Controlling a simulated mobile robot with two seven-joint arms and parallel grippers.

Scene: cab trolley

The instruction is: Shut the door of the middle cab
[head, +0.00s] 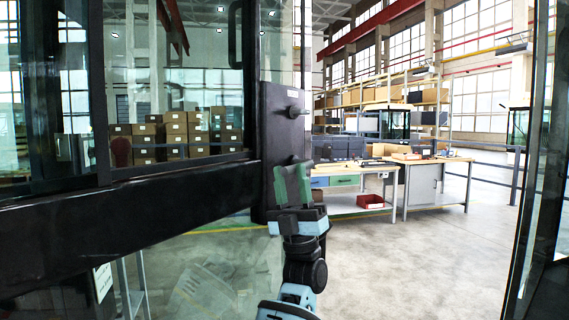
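A black-framed glass door (130,212) fills the left of the head view. It has a wide black crossbar and a black plate (283,130) with a short round knob at its right edge. A wide gap to the hall lies between this edge and the black post on the right, so the door appears to stand open. My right gripper is not in view.
A black-framed glass panel with a post (535,160) stands at the right edge. Beyond the gap are a workbench (425,188), a red bin (370,201) and shelving. Stacked boxes (176,133) show through the glass. The floor in the gap is clear.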

